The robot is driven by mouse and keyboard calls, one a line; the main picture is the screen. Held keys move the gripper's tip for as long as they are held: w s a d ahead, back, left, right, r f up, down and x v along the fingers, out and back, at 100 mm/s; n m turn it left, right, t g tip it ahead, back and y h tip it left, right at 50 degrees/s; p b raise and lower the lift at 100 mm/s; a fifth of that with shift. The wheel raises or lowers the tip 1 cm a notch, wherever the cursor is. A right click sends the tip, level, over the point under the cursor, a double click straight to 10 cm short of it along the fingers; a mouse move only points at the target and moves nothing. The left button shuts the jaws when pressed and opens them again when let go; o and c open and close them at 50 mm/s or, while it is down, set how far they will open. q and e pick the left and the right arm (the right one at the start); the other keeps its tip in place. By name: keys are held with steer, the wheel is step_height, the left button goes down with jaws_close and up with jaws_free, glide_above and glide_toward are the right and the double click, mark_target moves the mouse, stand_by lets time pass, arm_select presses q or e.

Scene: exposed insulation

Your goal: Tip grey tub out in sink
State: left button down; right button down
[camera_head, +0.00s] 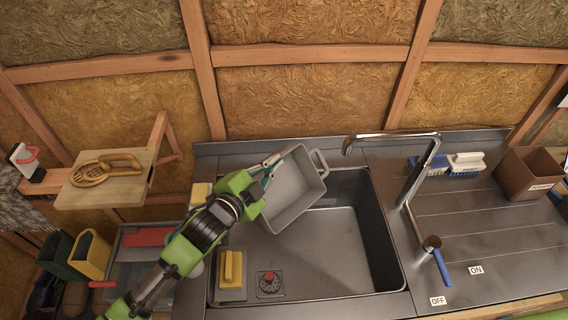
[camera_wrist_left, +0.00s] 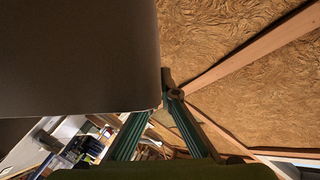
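The grey tub (camera_head: 297,190) is over the left part of the sink (camera_head: 345,235), tilted, with its inside facing the head camera. The inside looks empty. One loop handle shows at its upper right. My left gripper (camera_head: 270,165) is at the tub's left side, shut on it near the edge; the exact hold is partly hidden. In the left wrist view, the tub (camera_wrist_left: 75,55) fills the upper left as a dark surface, and the fingers of my left gripper (camera_wrist_left: 167,95) come together at its corner. My right gripper is not in view.
A tall tap (camera_head: 420,160) stands right of the tub. A yellow-handled block (camera_head: 231,270) and a drain (camera_head: 270,283) are at the sink's lower left. A brush (camera_head: 462,164) and brown box (camera_head: 528,174) are on the drainboard. The sink's right half is clear.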

arm_select(q)
steer(key=w+a+f+n+g, duration=0.2)
steer(key=w+f+n, duration=0.1)
steer(key=shift+w+a+h, duration=0.15)
steer(key=shift+a+h, duration=0.15)
steer(key=f+n+b, duration=0.1)
steer(key=b, duration=0.1)
steer(key=f+n+g+b, duration=0.1)
steer(key=f+b, duration=0.1)
steer(key=w+f+n+b, duration=0.1)
steer(key=f+b, duration=0.1)
steer(key=b, duration=0.1)
steer(key=shift+a+g+h, duration=0.3)
steer(key=shift+a+h, duration=0.05)
steer(key=shift+h, duration=0.05)
step_height(320, 180, up, 3)
steer(key=shift+f+n, duration=0.1)
steer(key=shift+n, duration=0.3)
steer(key=shift+w+f, duration=0.1)
